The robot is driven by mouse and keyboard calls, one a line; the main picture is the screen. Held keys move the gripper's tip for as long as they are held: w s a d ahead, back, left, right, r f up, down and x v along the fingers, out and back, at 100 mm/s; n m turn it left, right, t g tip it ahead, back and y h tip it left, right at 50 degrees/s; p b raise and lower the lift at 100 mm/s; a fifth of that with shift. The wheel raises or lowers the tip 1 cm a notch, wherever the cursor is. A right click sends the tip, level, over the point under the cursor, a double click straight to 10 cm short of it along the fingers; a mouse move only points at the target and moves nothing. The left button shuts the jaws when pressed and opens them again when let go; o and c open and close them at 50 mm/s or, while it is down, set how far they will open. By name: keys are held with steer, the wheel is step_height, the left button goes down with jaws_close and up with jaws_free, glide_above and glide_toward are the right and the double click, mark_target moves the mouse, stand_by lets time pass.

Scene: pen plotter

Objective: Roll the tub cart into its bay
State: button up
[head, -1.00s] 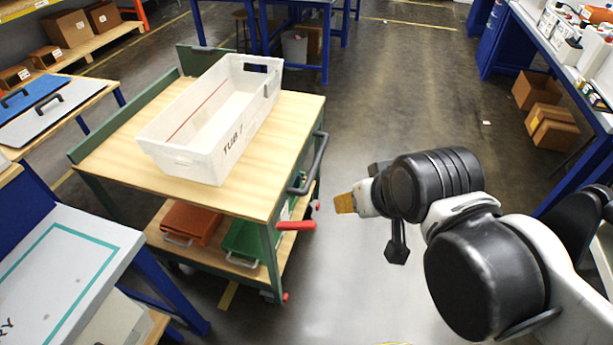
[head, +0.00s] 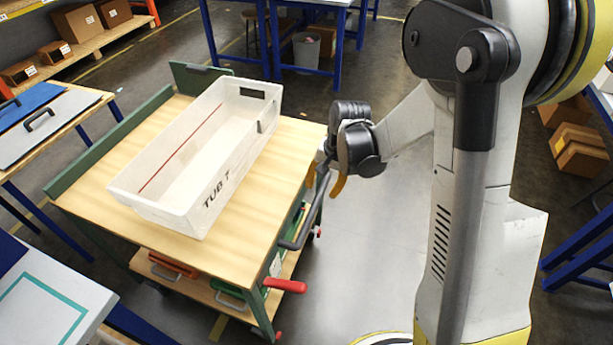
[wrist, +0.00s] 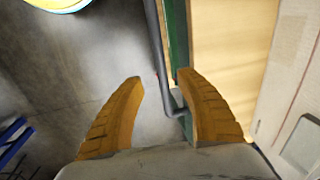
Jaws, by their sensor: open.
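The cart (head: 262,205) has a wooden top, a green frame and a lower shelf. A white tub (head: 228,172) marked "TUB 7" stands on its top. A dark bar handle (head: 309,215) runs along the cart's right side; it also shows in the wrist view (wrist: 155,45). My gripper (head: 325,183) is open at the far part of this handle. In the wrist view my gripper (wrist: 160,77) has the handle between its spread yellow fingers, not clamped. A red lever (head: 285,286) sticks out at the cart's near right corner. I cannot make out which floor area is the bay.
Orange and green cases sit on the cart's lower shelf (head: 203,292). A bench with a grey panel (head: 45,130) stands left, and a white table (head: 50,300) is close at the near left. Blue-legged tables (head: 305,70) stand behind. Grey floor (head: 375,250) is open right of the cart.

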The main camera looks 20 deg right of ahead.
mark_target(314, 207)
steer(key=b+x, duration=0.5)
steer(key=x, duration=0.7)
steer(key=shift+w+d+f, duration=0.15)
steer(key=shift+w+f, duration=0.05)
jaws_close()
